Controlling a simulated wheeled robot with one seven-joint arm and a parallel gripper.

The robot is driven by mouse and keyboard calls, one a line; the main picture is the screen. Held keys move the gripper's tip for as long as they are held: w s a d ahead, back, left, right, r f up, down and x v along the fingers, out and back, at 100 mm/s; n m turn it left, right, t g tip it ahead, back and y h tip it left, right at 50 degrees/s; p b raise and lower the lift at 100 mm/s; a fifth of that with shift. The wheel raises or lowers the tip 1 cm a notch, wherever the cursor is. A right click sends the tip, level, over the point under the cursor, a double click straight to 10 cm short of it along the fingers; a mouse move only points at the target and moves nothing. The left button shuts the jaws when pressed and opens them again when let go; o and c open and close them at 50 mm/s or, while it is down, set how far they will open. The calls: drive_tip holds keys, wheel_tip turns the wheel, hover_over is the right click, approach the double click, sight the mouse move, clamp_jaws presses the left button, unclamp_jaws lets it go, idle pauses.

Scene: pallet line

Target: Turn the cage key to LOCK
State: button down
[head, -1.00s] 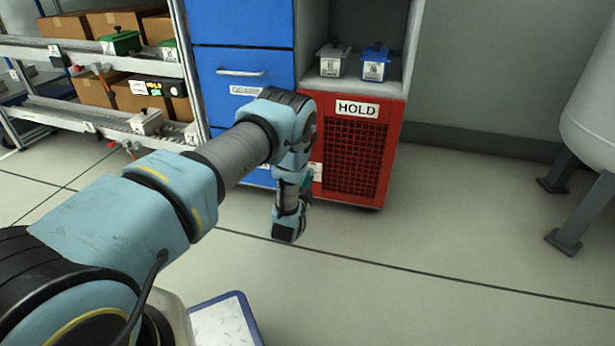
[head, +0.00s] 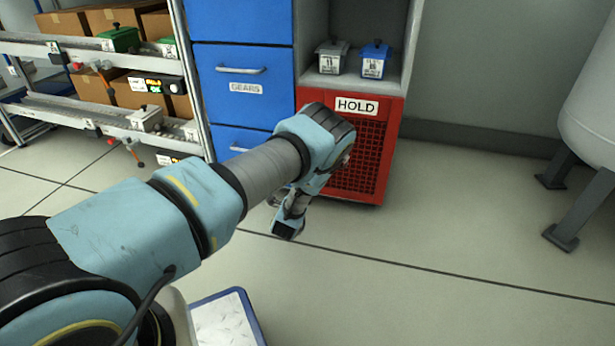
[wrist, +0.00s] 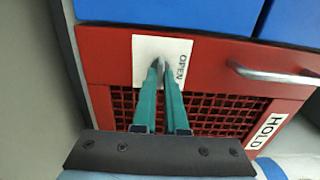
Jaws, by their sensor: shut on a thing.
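The red cage (head: 385,150) with a mesh front and a HOLD label stands below the open shelf in the head view. In the wrist view, its red front (wrist: 105,45) carries a white key plate (wrist: 145,46) marked OPEN. My gripper (wrist: 162,66) has its two teal fingers close together at that plate, shut on the cage key. The key itself is mostly hidden between the fingertips, so its angle is not clear. The LOCK mark is not visible. In the head view, my arm hides the fingers and the plate.
A metal handle (wrist: 275,74) sticks out beside the plate in the wrist view. Blue drawers (head: 242,88) stand left of the cage. A grey lidded box (head: 331,58) and a blue lidded box (head: 374,60) sit on the shelf above.

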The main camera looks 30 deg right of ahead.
idle(0.4)
drive_tip(key=c, duration=1)
unclamp_jaws()
drive_tip(key=shift+o, duration=0.2)
drive_tip(key=p+v, duration=0.4)
drive_tip(key=v, duration=0.7)
drive_tip(key=shift+w, duration=0.2)
